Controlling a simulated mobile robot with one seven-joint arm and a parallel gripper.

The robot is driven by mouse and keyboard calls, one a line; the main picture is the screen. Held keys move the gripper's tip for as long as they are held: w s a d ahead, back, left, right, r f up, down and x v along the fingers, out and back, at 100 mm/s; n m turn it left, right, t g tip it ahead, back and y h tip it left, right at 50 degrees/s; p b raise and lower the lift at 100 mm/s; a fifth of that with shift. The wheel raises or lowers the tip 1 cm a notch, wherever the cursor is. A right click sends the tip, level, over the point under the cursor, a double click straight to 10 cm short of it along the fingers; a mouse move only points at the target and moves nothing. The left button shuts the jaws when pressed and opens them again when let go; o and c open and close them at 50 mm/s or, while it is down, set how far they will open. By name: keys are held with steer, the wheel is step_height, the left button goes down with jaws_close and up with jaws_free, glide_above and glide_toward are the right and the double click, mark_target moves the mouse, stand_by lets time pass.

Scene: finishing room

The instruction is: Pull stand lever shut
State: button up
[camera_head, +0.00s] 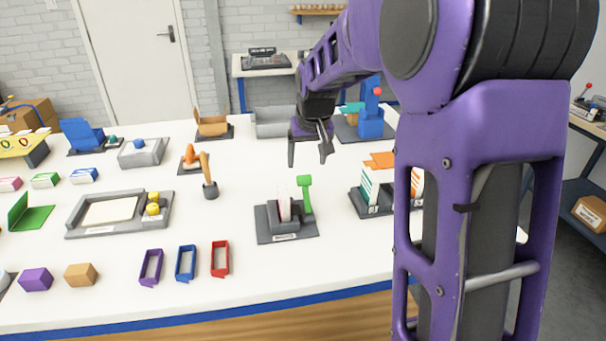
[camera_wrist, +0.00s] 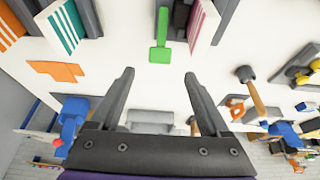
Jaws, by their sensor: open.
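The dark grey stand (camera_head: 286,234) sits on the white table with a pale booklet (camera_head: 284,204) upright in it. Its green lever (camera_head: 306,194) rises upright at the stand's right side, its wide head at the top. In the wrist view the green lever (camera_wrist: 160,50) shows at top centre, beside the stand (camera_wrist: 180,16) and the booklet (camera_wrist: 203,24). My gripper (camera_head: 307,154) is open and empty, above the table behind the lever. In the wrist view the two fingers (camera_wrist: 158,82) are spread apart, and the lever lies beyond their tips, not between them.
A grey holder with striped booklets (camera_head: 372,204) stands right of the stand. An orange-handled tool (camera_head: 208,177) stands upright to the left. Purple, blue and red frames (camera_head: 186,263) lie front left. A blue machine (camera_head: 371,120) stands behind. The table's front right is clear.

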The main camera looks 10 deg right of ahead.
mark_target(304, 177)
steer(key=x, duration=0.7)
steer(key=shift+w+f, duration=0.15)
steer(key=shift+f, duration=0.05)
jaws_close()
stand_by(1.1)
